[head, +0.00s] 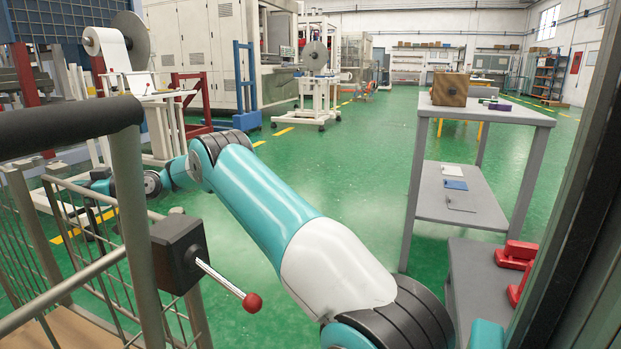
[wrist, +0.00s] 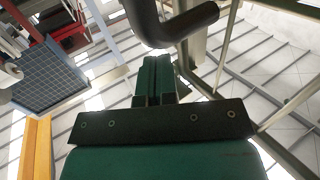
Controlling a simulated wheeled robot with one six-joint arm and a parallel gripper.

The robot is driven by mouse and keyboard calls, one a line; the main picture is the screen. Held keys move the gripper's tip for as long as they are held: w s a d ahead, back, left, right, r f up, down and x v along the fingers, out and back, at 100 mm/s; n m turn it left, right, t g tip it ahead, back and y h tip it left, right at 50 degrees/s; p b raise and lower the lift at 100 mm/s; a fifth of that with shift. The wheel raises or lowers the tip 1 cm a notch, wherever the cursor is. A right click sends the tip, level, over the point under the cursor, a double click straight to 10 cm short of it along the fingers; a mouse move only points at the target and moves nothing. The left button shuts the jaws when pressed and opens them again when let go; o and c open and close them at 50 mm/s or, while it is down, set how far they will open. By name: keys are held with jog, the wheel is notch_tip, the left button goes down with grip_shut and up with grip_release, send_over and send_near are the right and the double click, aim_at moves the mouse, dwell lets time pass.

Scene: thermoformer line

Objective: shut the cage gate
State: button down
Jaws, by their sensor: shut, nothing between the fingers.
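A wire cage with pale metal bars (head: 98,267) fills the lower left of the head view, close to me. A thick black rail (head: 70,122) crosses its top; I cannot tell which barred part is the gate or how far it stands open. A black latch box (head: 180,252) with a steel lever and red knob (head: 252,303) sits on a cage post. My gripper (head: 98,182) is beyond the bars, partly hidden by them. In the wrist view my gripper (wrist: 157,72) is shut and empty, below a black curved bar (wrist: 175,24); contact is unclear.
A grey shelf table (head: 486,113) at the right carries a wooden box (head: 450,89). Red parts (head: 516,254) lie on a low grey surface at the lower right. Machines and reel stands line the back. Green floor (head: 340,140) is clear in the middle.

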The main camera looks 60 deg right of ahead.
jog(key=shift+d, duration=0.25)
dwell(0.4)
